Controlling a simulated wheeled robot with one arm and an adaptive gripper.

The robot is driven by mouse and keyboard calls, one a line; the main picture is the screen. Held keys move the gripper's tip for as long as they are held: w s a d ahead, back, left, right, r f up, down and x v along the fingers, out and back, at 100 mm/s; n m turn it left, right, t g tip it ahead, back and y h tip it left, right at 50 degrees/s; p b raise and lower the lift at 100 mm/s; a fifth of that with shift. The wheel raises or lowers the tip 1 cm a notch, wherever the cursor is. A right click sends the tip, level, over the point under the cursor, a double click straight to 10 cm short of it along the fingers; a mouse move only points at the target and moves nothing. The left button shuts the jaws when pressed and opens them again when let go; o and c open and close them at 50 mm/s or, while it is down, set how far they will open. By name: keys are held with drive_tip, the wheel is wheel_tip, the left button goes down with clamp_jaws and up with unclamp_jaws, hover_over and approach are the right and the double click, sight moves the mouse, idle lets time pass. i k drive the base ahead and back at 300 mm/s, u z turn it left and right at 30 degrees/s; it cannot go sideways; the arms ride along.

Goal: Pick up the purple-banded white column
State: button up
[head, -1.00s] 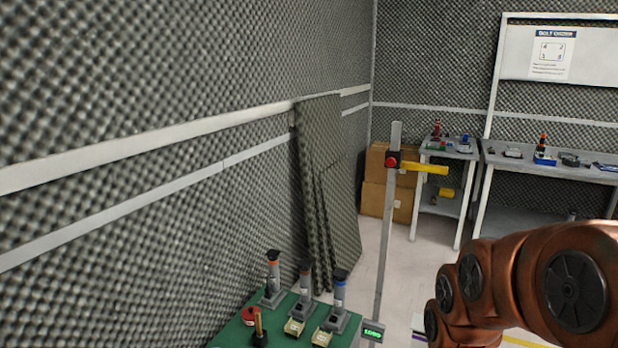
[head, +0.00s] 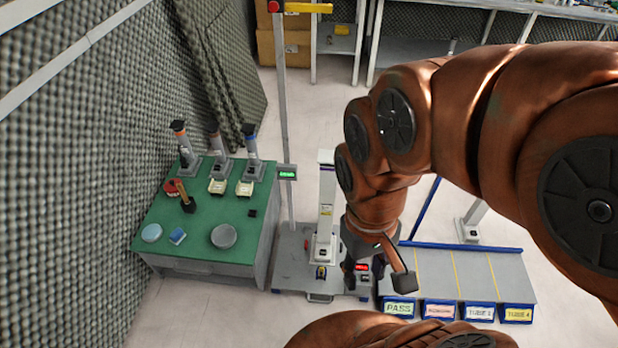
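The white column (head: 325,222) with a purple band stands upright on a grey low platform (head: 290,270) near the middle of the head view. Its front and top show. My gripper (head: 377,274) is just to the right of the column, pointing down, with its fingers spread apart and nothing seen between them. A gap shows between the column and the gripper's wrist. Part of the platform behind the gripper is hidden.
A green-topped bench (head: 205,225) with several tools stands at left by the foam wall. A tall grey post (head: 283,110) rises behind the column. A grey sloped rack (head: 455,275) with labelled bins lies right. Another pale column (head: 474,218) is partly hidden by my arm.

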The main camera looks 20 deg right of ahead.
sight(323, 252)
drive_tip(key=k, duration=0.5)
drive_tip(key=u, duration=2)
drive_tip(key=i, duration=1.6)
drive_tip(key=z, duration=2.2)
